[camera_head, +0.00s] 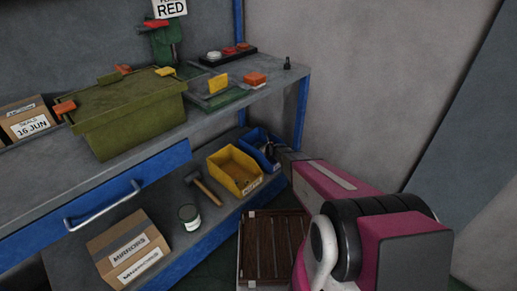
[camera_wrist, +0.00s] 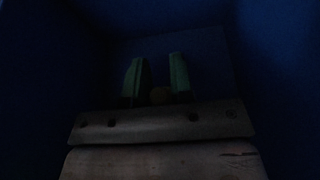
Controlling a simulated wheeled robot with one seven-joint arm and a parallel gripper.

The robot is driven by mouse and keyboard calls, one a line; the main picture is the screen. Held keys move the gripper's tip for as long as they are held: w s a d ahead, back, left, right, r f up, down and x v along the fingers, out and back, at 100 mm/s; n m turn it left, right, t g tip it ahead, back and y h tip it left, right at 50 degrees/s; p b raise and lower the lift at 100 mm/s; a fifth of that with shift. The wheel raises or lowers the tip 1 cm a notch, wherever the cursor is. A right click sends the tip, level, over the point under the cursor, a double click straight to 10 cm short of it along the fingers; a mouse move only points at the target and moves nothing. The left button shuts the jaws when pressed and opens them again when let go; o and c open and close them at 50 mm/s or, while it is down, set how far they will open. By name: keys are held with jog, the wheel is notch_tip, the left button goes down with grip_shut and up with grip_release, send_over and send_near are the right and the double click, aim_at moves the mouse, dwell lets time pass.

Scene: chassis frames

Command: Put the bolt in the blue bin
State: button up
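The blue bin (camera_head: 252,139) stands on the lower shelf at its right end, right behind the yellow bin. My arm reaches to it from the right, and my gripper is down at the bin, mostly hidden in the head view. In the wrist view dark blue walls (camera_wrist: 50,70) surround my gripper (camera_wrist: 159,75). Its two green fingers stand apart. A small, dim, brownish round thing (camera_wrist: 160,96) shows between them. It is too dark to tell whether this is the bolt, or whether the fingers press on it. I cannot make out the bolt elsewhere.
A yellow bin (camera_head: 234,170), a hammer (camera_head: 206,188), a can (camera_head: 189,217) and a cardboard box (camera_head: 130,249) are on the lower shelf. The bench above holds a green crate (camera_head: 130,115), an orange block (camera_head: 255,78) and a small dark upright object (camera_head: 287,63).

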jog(key=shift+o, duration=1.2)
jog(key=shift+r, duration=0.1)
